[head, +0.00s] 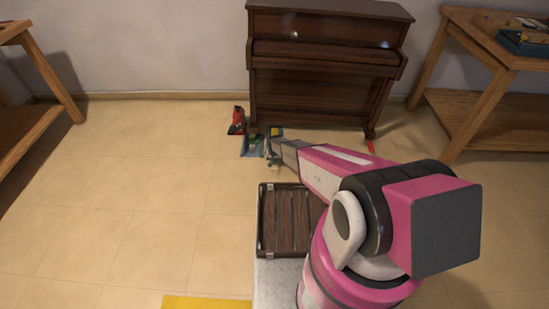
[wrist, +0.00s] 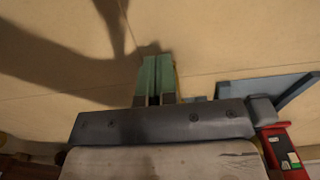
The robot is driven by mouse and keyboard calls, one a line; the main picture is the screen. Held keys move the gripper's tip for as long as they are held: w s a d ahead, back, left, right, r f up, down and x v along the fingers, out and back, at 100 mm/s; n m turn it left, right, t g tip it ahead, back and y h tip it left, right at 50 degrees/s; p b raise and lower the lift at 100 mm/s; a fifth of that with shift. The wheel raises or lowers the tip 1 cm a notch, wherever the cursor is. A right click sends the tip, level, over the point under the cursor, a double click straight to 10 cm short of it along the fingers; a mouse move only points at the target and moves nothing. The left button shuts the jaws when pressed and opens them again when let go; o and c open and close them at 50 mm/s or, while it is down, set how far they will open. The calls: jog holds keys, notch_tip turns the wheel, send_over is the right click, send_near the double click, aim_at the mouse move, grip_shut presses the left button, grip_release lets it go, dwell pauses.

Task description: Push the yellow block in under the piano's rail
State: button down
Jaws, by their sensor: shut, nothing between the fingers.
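The yellow block (head: 276,132) shows as a small patch in the head view, on the floor by the lower left front of the piano (head: 320,95). My gripper (head: 272,150) is low, just in front of the block, shut and empty. In the wrist view my gripper (wrist: 157,75) has its green fingers side by side. A thin yellow sliver (wrist: 176,78) shows right beside them, mostly hidden by the fingers; I cannot tell whether they touch. The piano's rail is not clearly distinguishable in the head view.
A blue-grey piece (wrist: 270,95) lies on the floor near the fingers. A red object (head: 237,121) stands left of them, by the piano's left leg. A small red item (head: 371,147) lies near the right leg. Wooden tables stand at both sides. The left floor is clear.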

jog(key=shift+w+d, duration=0.15)
jog(key=shift+w, duration=4.25)
jog(key=shift+s, duration=0.45)
notch_tip(320, 180, up, 10)
